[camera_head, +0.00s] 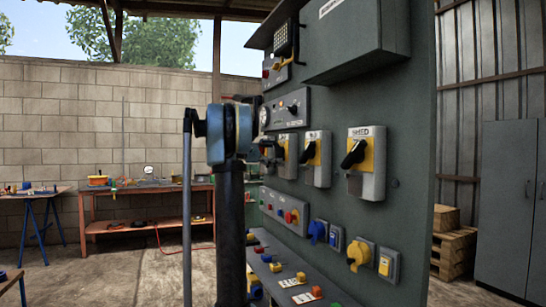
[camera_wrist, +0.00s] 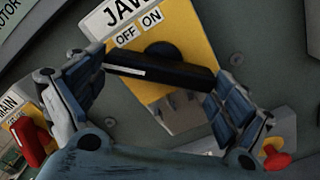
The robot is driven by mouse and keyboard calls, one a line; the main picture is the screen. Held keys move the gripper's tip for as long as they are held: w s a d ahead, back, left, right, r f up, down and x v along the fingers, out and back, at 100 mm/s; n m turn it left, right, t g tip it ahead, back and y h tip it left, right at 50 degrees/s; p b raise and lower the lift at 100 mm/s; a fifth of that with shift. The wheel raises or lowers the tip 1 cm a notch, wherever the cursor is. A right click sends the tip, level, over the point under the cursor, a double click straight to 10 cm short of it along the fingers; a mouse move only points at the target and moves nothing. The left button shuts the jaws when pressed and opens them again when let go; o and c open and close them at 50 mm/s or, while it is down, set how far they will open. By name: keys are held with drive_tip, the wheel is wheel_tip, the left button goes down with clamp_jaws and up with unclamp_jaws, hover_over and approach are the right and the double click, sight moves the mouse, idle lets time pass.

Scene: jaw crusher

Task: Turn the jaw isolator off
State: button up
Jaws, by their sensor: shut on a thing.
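The jaw isolator (camera_wrist: 188,30) fills the middle of the wrist view, a yellow plate with a white label reading JAW and small OFF and ON marks below it. Its black handle (camera_wrist: 160,72) lies across the plate, slanting slightly down to the right. I cannot tell for sure which mark it points at. My gripper (camera_wrist: 155,77) has one finger at each end of the handle and is shut on it. In the head view my arm covers the gripper, and I cannot tell which switch there is the jaw one.
In the wrist view a red-handled switch (camera_wrist: 28,142) labelled MAIN is at left and a red knob (camera_wrist: 276,158) at lower right. The head view shows a grey panel with the SHED isolator (camera_head: 366,165), a blue plug (camera_head: 317,231) and a yellow one (camera_head: 358,254). Open floor lies left.

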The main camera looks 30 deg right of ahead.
idle(0.4)
drive_tip(key=o, duration=0.7)
drive_tip(key=shift+f, duration=0.1)
drive_tip(key=shift+o, duration=0.2)
drive_tip(key=a, duration=1.2)
drive_tip(key=shift+w, duration=0.45)
drive_tip(key=s+a+f+m+t+y, duration=0.15)
drive_tip(key=s+a+f+y, duration=0.3)
drive_tip(key=s+f, duration=0.6)
drive_tip(key=s+a+f+m+y, duration=0.2)
drive_tip(key=s+a+f+y, duration=0.25)
drive_tip(key=s+f, duration=0.65)
drive_tip(key=s+a+f+m+t+y, duration=0.1)
drive_tip(key=s+a+f+y, duration=0.3)
drive_tip(key=s+a+f, duration=0.5)
drive_tip(key=s+a+f+m+y, duration=0.3)
drive_tip(key=s+a+f+y, duration=0.2)
drive_tip(key=s+a+f, duration=0.5)
wheel_tip(320, 180, down, 6)
drive_tip(key=shift+s+a+f+m+t, duration=0.25)
drive_tip(key=shift+s+a+m+t, duration=0.1)
drive_tip(key=shift+s, duration=0.9)
